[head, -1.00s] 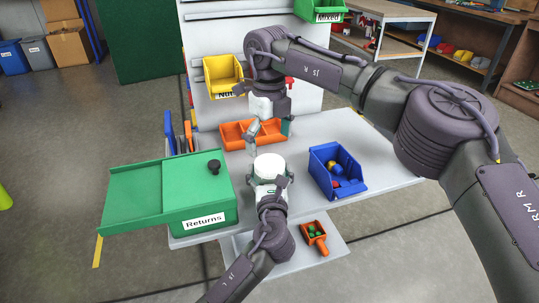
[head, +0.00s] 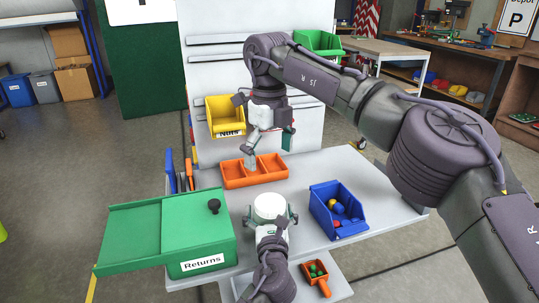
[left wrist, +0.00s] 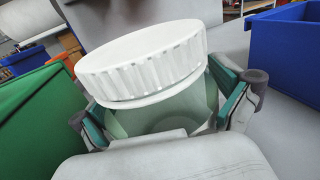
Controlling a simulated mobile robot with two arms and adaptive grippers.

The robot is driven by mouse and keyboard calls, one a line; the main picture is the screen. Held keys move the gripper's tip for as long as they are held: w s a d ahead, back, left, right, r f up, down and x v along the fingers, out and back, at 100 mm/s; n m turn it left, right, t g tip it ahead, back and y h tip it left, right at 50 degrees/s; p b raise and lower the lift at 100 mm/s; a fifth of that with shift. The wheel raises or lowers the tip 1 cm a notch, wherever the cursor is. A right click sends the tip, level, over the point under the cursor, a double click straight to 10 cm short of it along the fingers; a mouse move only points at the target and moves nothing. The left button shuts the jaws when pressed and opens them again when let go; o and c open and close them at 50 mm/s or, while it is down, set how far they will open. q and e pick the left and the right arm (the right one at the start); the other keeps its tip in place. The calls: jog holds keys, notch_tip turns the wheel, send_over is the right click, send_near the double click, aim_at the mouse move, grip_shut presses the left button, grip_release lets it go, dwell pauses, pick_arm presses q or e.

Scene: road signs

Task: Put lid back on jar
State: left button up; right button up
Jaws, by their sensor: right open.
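The white ribbed lid (left wrist: 145,60) sits on top of the pale green jar (left wrist: 165,113) in the left wrist view. I cannot tell whether it is fully seated. The lid also shows in the head view (head: 270,204), above the table's front part. My left gripper (head: 270,222) has its teal finger pads on both sides of the jar body, against it, below the lid. My right gripper (head: 267,148) is open and empty, above the orange tray and behind the jar, apart from the lid.
The orange divided tray (head: 240,183) lies behind the jar. A green Returns box (head: 200,245) stands left, and a blue bin (head: 325,222) with small parts stands right. A yellow Nuts bin (head: 222,111) hangs on the back panel. Bare table (head: 375,190) lies right of the blue bin.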

pick_arm(q)
jog(key=s, duration=1.2)
jog(key=shift+d, duration=0.3)
